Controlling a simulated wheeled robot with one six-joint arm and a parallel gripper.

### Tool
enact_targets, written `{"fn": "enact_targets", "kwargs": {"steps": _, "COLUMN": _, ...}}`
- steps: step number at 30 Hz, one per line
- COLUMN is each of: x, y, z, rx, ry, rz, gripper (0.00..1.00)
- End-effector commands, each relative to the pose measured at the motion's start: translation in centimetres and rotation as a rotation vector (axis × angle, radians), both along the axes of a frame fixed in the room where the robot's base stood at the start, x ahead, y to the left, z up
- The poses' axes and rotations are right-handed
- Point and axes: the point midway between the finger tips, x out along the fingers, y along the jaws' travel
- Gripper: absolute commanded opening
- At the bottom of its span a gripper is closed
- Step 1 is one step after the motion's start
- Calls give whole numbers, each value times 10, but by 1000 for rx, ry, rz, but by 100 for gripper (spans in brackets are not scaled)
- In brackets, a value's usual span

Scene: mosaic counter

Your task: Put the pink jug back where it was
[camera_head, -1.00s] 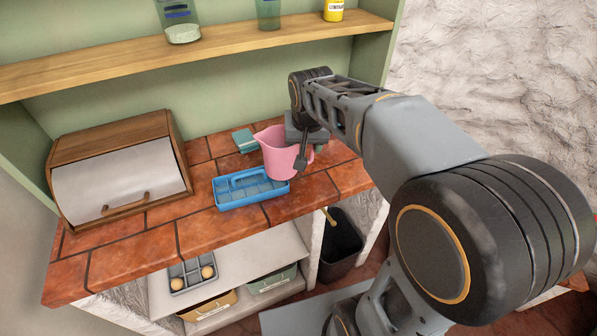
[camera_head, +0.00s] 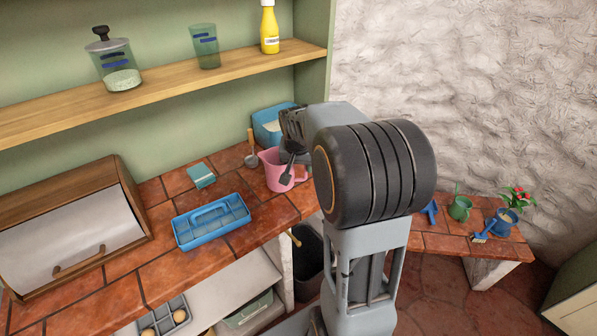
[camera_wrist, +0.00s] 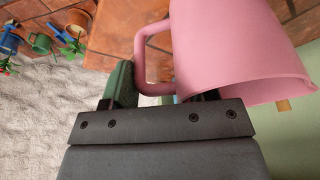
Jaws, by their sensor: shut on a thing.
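The pink jug (camera_head: 277,174) is at the right part of the tiled counter in the head view, to the right of the blue divided caddy (camera_head: 212,222). My gripper (camera_head: 288,168) is at the jug's right side, shut on its handle. In the wrist view the pink jug (camera_wrist: 235,45) fills the upper right, its handle loop reaching between the fingers of my gripper (camera_wrist: 150,88). I cannot tell whether the jug's base touches the tiles. My arm hides part of the counter to its right.
The bread bin (camera_head: 75,225) is at far left. A shelf (camera_head: 170,90) runs above. A lower ledge (camera_head: 450,243) at right holds garden things.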

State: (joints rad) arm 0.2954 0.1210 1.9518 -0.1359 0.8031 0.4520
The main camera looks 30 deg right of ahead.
Motion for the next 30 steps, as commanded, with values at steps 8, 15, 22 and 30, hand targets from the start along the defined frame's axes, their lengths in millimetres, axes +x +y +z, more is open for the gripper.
{"fn": "enact_targets", "kwargs": {"steps": 8, "x": 14, "y": -8, "z": -18, "rx": 0, "ry": -2, "rz": 0, "gripper": 0}}
{"fn": "enact_targets", "kwargs": {"steps": 15, "x": 19, "y": -11, "z": -42, "rx": 0, "ry": 2, "rz": 1, "gripper": 0}}
{"fn": "enact_targets", "kwargs": {"steps": 22, "x": 19, "y": -11, "z": -55, "rx": -1, "ry": -2, "rz": 1, "gripper": 0}}
{"fn": "enact_targets", "kwargs": {"steps": 30, "x": 19, "y": -10, "z": -56, "rx": -1, "ry": -2, "rz": 1, "gripper": 0}}
